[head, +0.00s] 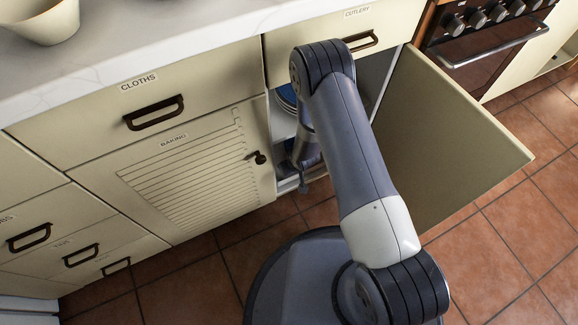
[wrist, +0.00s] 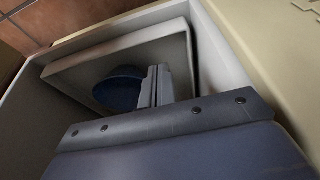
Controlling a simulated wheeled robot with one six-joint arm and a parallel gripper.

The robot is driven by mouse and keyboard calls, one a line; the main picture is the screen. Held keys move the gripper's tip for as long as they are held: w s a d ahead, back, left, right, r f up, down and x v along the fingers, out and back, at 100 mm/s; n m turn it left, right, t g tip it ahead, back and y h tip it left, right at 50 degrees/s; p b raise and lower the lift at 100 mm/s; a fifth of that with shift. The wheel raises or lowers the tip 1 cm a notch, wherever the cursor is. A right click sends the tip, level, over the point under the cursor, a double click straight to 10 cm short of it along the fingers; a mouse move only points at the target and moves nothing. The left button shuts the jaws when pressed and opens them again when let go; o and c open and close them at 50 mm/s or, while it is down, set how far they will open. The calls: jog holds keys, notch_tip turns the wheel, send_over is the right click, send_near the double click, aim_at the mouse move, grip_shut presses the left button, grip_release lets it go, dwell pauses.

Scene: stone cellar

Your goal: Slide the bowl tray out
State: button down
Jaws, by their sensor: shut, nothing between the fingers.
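The bowl tray (wrist: 75,68) is a pale, shallow tray inside the open cabinet, seen in the wrist view. A dark blue bowl (wrist: 118,90) rests in it. My gripper (wrist: 158,72) is shut and empty, its fingers over the tray beside the bowl. I cannot tell whether they touch the tray. In the head view my gripper (head: 303,186) is low in the cabinet opening, and my arm hides most of the interior. The cabinet door (head: 445,140) stands wide open to the right.
Blue dishware (head: 287,97) shows higher in the cabinet. The closed baking cupboard (head: 185,175) and cloths drawer (head: 150,100) are on the left, the cutlery drawer (head: 390,25) above. An oven (head: 485,45) stands right. Tiled floor (head: 510,235) is clear at the lower right.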

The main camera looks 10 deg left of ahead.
jog(key=b+x, duration=0.3)
jog(key=x, duration=0.6)
jog(key=shift+w+f, duration=0.1)
jog(key=shift+f, duration=0.25)
jog(key=shift+d, duration=0.1)
